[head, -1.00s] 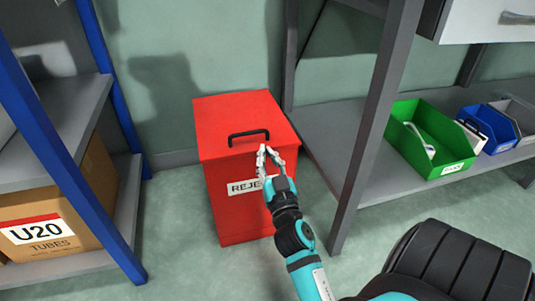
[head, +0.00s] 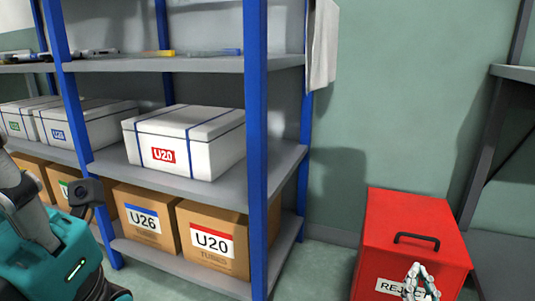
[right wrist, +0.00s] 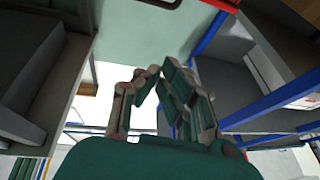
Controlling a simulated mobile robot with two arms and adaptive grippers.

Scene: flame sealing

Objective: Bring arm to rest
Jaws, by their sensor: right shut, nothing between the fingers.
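My right gripper (head: 416,268) shows at the lower right of the head view, in front of the red bin (head: 385,265) and just below its black handle (head: 417,238). Its fingers are shut and empty. They also show in the right wrist view (right wrist: 157,75), with their tips close together. The bin's lid is closed, and the gripper partly covers its reject label (head: 390,287). A teal and grey part of my own body fills the lower left of the head view. My left gripper does not show.
A blue-framed shelf (head: 257,150) stands left of the bin. It holds white U20 and other boxes (head: 185,140), with cardboard U26 (head: 145,218) and U20 (head: 212,242) cartons below. A grey shelf frame (head: 480,150) stands right of the bin.

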